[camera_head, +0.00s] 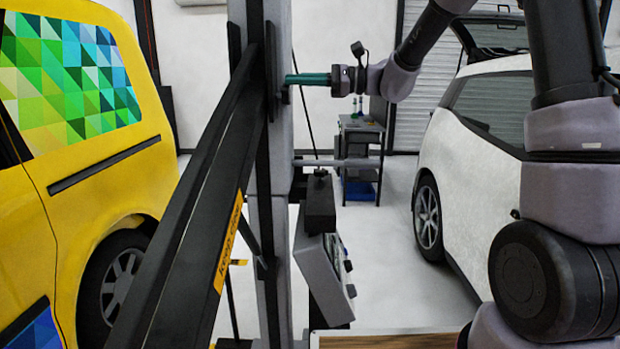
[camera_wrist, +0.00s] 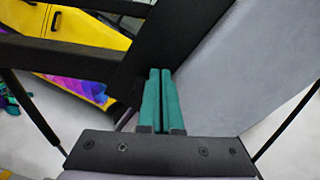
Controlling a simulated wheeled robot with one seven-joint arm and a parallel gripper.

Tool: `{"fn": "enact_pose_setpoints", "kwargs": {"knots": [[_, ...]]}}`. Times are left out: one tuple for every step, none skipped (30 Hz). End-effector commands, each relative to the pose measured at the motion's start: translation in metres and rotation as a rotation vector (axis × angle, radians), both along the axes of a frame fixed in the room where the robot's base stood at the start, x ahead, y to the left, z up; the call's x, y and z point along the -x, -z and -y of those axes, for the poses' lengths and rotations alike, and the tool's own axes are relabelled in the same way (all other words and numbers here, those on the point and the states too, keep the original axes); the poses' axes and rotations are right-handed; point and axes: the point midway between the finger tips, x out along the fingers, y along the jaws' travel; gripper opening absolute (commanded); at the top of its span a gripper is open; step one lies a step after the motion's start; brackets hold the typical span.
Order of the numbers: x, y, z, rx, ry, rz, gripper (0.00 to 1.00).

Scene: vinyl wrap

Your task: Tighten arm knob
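My gripper (camera_head: 290,79) reaches in from the right in the head view, its green fingers pointing left at the grey upright column (camera_head: 269,215) and black arm bars. In the wrist view the two green fingers of my gripper (camera_wrist: 160,72) lie side by side, with only a thin line between them. Their tips are at or very near a black bar (camera_wrist: 170,40) beside a grey panel (camera_wrist: 250,60). I cannot tell whether they touch it. I cannot make out an arm knob in either view; nothing shows between the fingers.
Long black arms (camera_head: 195,200) with a yellow label cross the head view. A grey control box (camera_head: 325,278) hangs on the column. A yellow van (camera_head: 80,170) stands left, a white car (camera_head: 470,150) right. A cart (camera_head: 361,150) stands behind; the floor between is clear.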

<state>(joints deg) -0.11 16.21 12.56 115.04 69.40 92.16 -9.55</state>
Motion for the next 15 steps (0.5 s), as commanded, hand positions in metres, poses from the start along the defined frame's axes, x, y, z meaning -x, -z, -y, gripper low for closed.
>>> {"fn": "enact_pose_setpoints", "kwargs": {"knots": [[-0.0008,0.0012,0.0005,0.003,0.002,0.000,0.00],[-0.0010,0.0013,0.0005,0.003,0.001,-0.001,0.00],[-0.0010,0.0014,0.0006,0.003,0.001,-0.001,0.00],[-0.0010,0.0014,0.0006,0.003,0.001,-0.001,0.00],[-0.0010,0.0015,0.0006,0.003,0.001,-0.001,0.00],[-0.0010,0.0016,0.0006,0.003,0.002,-0.001,0.00],[-0.0010,0.0016,0.0007,0.003,0.002,-0.001,0.00],[-0.0010,0.0017,0.0007,0.003,0.002,-0.001,0.00],[-0.0010,0.0017,0.0007,0.003,0.002,-0.001,0.00],[-0.0010,0.0017,0.0007,0.003,0.002,-0.001,0.00],[-0.0010,0.0015,0.0007,0.003,0.002,0.000,0.00],[-0.0009,0.0010,0.0008,0.003,0.002,0.000,0.00],[-0.0008,0.0003,0.0008,0.003,0.002,0.000,0.00],[-0.0008,-0.0006,0.0008,0.003,0.002,0.000,0.00],[-0.0006,-0.0020,0.0008,0.003,0.002,0.000,0.00]]}}
